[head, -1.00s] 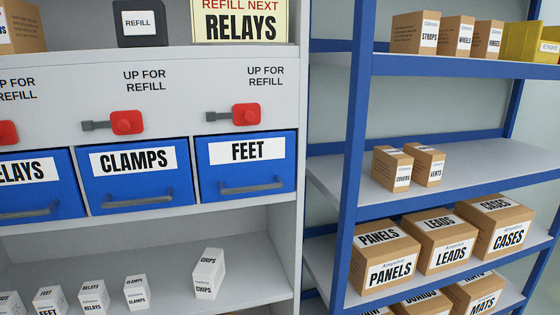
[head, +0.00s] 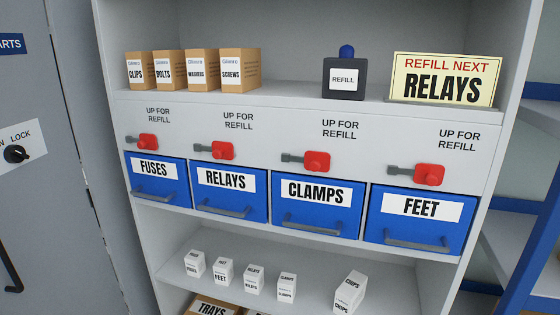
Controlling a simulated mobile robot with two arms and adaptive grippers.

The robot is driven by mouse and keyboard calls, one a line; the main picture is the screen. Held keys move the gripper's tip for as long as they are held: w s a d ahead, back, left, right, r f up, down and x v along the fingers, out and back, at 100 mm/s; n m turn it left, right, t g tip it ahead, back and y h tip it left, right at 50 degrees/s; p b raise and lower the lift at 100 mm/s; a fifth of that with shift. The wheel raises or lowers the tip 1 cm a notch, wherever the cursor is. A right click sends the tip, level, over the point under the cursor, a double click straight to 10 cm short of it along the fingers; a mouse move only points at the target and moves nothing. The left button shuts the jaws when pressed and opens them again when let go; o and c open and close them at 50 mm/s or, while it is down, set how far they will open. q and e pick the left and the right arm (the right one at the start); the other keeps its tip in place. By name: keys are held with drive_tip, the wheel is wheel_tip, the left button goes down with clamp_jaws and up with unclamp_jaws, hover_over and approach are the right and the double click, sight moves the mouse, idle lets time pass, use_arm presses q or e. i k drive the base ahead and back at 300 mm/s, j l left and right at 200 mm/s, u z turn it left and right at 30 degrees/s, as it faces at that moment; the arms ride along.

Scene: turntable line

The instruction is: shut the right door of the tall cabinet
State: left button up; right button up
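A tall grey metal door panel (head: 50,190) stands at the left edge of the head view, cut off by the frame. It carries a black handle (head: 10,270), a black lock knob (head: 16,154) on a white plate ending in "LOCK", and part of a blue sign ending in "ARTS" (head: 11,44). I cannot tell whether this is the right door of the tall cabinet, or whether it is open or shut. Neither of my grippers is in view.
A light grey shelf unit fills the middle, with blue drawers (head: 231,209), red switches (head: 430,175), a "REFILL NEXT RELAYS" sign (head: 443,79), a dark refill box (head: 343,78) and small boxes. A blue-framed rack (head: 535,245) stands at the right.

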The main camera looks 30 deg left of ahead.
sight(55, 260)
drive_tip(key=u, duration=2.5)
drive_tip(key=l+z, duration=0.1)
drive_tip(key=l, duration=0.3)
drive_tip(key=k, duration=0.05)
